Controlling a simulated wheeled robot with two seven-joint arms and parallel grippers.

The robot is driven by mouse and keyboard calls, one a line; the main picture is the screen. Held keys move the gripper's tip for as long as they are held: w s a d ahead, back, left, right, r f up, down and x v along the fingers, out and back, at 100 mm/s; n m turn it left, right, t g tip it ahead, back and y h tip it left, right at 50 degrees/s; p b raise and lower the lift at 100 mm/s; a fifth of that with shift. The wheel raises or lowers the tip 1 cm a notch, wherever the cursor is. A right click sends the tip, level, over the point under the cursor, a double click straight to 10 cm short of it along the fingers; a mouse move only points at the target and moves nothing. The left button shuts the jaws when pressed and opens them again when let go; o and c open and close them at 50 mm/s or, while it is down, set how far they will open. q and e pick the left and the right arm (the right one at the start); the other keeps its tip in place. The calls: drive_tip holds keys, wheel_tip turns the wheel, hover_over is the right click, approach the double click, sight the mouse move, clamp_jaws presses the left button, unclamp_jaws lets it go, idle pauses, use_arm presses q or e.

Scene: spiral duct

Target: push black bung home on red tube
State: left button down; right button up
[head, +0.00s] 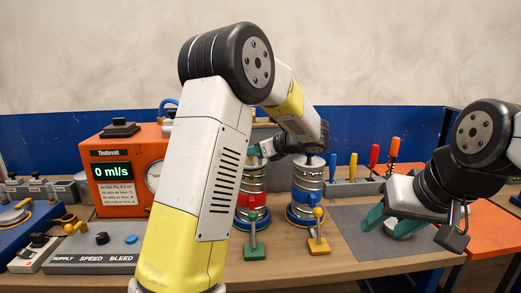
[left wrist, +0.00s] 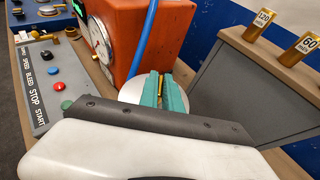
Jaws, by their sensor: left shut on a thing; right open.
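The red tube (head: 252,184) is a ribbed silver duct with a red band, upright on the bench, partly behind my left arm. My left gripper (head: 256,151) is at its top. In the left wrist view the green fingers (left wrist: 163,92) are shut on a thin gold-coloured piece (left wrist: 161,86), above a pale round disc (left wrist: 133,90). I cannot make out the black bung for certain; the fingers and my wrist cover that spot. My right gripper (head: 397,222) is open at the right, by a pale round piece (head: 406,229) over the grey mat.
A similar tube with a blue band (head: 307,185) stands just right of the red one. Green (head: 254,240) and yellow (head: 318,235) clamps stand in front. An orange meter (head: 128,172) reading "0 ml/s" stands left, with a blue hose (left wrist: 143,38). The grey mat (head: 350,235) has free room.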

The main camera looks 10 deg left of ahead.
use_arm(q)
drive_tip(key=shift+f, duration=0.3)
drive_tip(key=c, duration=1.5)
unclamp_jaws()
drive_tip(key=v, duration=0.7)
drive_tip(key=shift+s+d+r, duration=0.1)
drive_tip(key=shift+s+d, duration=0.1)
drive_tip(key=shift+d, duration=0.1)
